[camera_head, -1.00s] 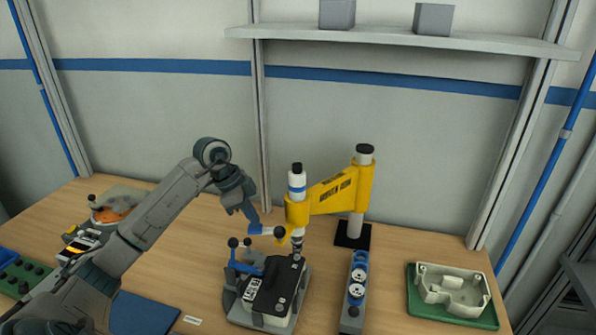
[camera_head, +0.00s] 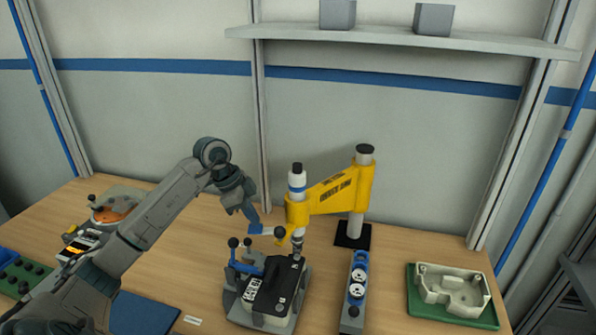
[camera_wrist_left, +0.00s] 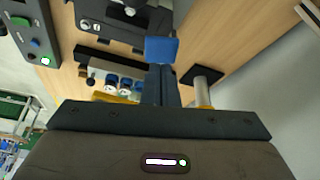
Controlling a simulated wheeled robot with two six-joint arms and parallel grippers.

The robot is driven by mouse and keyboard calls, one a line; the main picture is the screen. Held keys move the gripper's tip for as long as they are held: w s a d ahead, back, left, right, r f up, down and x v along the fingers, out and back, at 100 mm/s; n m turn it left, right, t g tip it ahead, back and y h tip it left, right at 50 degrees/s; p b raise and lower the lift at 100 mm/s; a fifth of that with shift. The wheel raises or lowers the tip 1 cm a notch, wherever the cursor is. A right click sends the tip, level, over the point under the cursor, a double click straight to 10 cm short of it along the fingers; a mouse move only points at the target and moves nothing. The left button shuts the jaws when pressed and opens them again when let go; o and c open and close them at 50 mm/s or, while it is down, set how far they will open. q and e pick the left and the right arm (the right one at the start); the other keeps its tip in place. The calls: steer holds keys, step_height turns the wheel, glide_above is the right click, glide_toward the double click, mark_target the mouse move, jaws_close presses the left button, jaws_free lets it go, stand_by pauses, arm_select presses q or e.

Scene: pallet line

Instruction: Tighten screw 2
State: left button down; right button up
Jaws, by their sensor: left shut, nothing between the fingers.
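My left gripper (camera_head: 258,226) is shut with nothing in it, its blue fingertips close to the lever with a black ball knob (camera_head: 280,232) on the yellow screwdriver arm (camera_head: 332,194). I cannot tell whether they touch the lever. In the left wrist view my blue fingertips (camera_wrist_left: 162,50) are together. The housing sits in a grey fixture (camera_head: 237,307) with blue clamps. The screws are too small to tell apart. My right gripper is not in view.
A grey unit with round blue-rimmed cups (camera_head: 355,290) stands right of the fixture. A green tray (camera_head: 412,294) with a beige casting is at the far right. A blue mat (camera_head: 143,314) lies left of the fixture. Bare table lies between the unit and the tray.

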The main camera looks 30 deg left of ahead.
mark_target(252, 228)
arm_select(q)
steer(key=shift+f, duration=0.1)
steer(key=shift+f+b, duration=0.45)
steer(key=shift+f, duration=0.2)
steer(key=shift+r, duration=0.1)
steer(key=shift+f, duration=1.85)
stand_by(0.6)
steer(key=shift+s+f+p, duration=0.1)
steer(key=shift+f+p, duration=0.5)
steer(key=shift+p, duration=0.05)
stand_by(2.1)
steer(key=shift+p, duration=0.35)
